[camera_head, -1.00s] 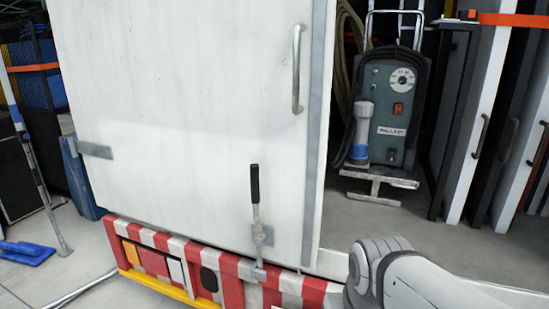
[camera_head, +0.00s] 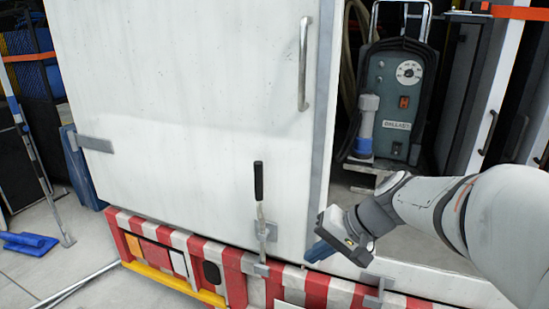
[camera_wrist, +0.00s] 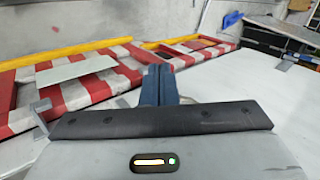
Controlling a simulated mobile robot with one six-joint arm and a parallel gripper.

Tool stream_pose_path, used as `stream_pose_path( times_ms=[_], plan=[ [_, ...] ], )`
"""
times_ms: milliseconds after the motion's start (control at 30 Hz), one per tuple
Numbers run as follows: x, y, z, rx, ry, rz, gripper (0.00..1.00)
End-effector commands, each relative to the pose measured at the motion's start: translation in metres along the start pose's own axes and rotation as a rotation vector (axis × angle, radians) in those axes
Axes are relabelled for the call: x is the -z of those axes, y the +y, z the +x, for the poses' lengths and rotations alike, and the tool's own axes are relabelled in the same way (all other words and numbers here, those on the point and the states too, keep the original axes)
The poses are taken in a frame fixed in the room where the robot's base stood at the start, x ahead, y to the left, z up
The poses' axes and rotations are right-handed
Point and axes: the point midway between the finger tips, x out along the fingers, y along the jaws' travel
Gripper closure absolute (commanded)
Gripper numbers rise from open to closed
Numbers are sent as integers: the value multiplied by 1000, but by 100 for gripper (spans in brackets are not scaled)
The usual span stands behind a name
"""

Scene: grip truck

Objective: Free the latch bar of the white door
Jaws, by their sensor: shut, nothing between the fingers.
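The white door (camera_head: 190,90) is shut in the head view, with a vertical pull handle (camera_head: 304,65) near its right edge. The latch bar (camera_head: 259,190) stands upright near the door's lower right, with a black grip on top. A grey plate (camera_head: 270,231) is beside it and its lower end meets a bracket on the striped bumper (camera_head: 262,268). My gripper (camera_head: 318,250) is right of the bar, apart from it and low by the door's edge. Its blue fingers (camera_wrist: 157,85) are together and empty in the wrist view. I cannot make out the latch bar there.
The red-and-white striped bumper (camera_head: 230,272) runs below the door. Another metal bracket (camera_head: 378,292) sticks up from it at right. A grey ballast machine (camera_head: 393,110) stands behind in the open bay.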

Motion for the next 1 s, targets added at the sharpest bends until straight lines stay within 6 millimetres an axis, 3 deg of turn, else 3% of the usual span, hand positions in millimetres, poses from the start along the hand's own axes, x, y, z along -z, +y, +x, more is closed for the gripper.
stream_pose_path(
  times_ms=[100, 200, 300, 400, 567, 1000],
  plan=[
    [57, -38, -11, 235, 40, 78, 100],
    [103, -59, -24, 410, 99, 122, 100],
    [140, -70, -38, 543, 160, 150, 100],
    [164, -75, -48, 630, 207, 166, 100],
    [180, -78, -56, 686, 242, 175, 100],
    [182, -84, -50, 688, 240, 175, 100]
  ],
)
